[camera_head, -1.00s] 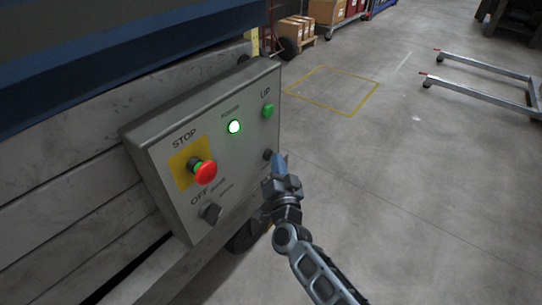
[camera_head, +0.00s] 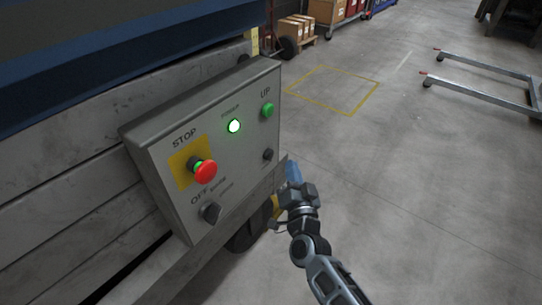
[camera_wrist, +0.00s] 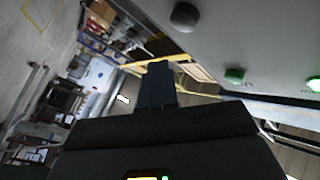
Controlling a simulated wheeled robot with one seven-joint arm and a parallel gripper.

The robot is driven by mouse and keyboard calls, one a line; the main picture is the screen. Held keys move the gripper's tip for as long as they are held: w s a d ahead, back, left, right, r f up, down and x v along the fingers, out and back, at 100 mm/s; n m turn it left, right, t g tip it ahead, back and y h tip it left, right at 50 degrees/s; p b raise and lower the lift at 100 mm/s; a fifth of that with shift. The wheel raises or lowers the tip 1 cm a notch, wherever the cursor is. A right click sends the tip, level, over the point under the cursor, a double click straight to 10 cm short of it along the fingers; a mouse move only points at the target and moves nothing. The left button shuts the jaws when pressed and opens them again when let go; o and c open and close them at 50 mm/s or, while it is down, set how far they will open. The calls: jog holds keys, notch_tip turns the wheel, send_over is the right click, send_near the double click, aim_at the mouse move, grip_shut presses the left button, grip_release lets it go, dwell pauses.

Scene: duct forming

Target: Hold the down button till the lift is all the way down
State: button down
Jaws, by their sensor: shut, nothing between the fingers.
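The grey control box (camera_head: 150,140) is fixed to the side of the lift (camera_head: 60,95). The dark round button (camera_head: 267,155) sits below the green UP button (camera_head: 267,110); its own label is not readable. In the wrist view the dark button (camera_wrist: 184,17) is at the top and the green button (camera_wrist: 234,76) is to the right. My gripper (camera_head: 292,172) is shut and empty, right of and slightly below the dark button, apart from it. Its closed fingers (camera_wrist: 160,75) also show in the wrist view. The lift's height above its base cannot be judged here.
The red stop button (camera_head: 205,173) and a dark selector knob (camera_head: 211,212) are on the box's left part. The POWER lamp (camera_head: 234,126) glows green-white. A pallet with boxes (camera_head: 295,30) and a metal trolley frame (camera_head: 490,85) stand farther back. The floor between is clear.

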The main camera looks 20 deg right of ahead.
jog(key=shift+s+d, duration=0.45)
jog(key=shift+s, duration=0.3)
dwell(0.5)
jog(key=s+a+r+n+g+y, duration=0.15)
jog(key=s+n, duration=0.25)
jog(key=s, duration=1.4)
jog(key=s+a+r+n+g+y, duration=0.1)
jog(key=s+a+r+n+y, duration=0.15)
jog(key=s, duration=1.55)
jog(key=s+r+n+g+y, duration=0.15)
jog(key=s+r+n, duration=0.25)
jog(key=s+r, duration=0.45)
notch_tip(320, 180, up, 17)
jog(key=w+p, duration=0.1)
jog(key=p, duration=1.6)
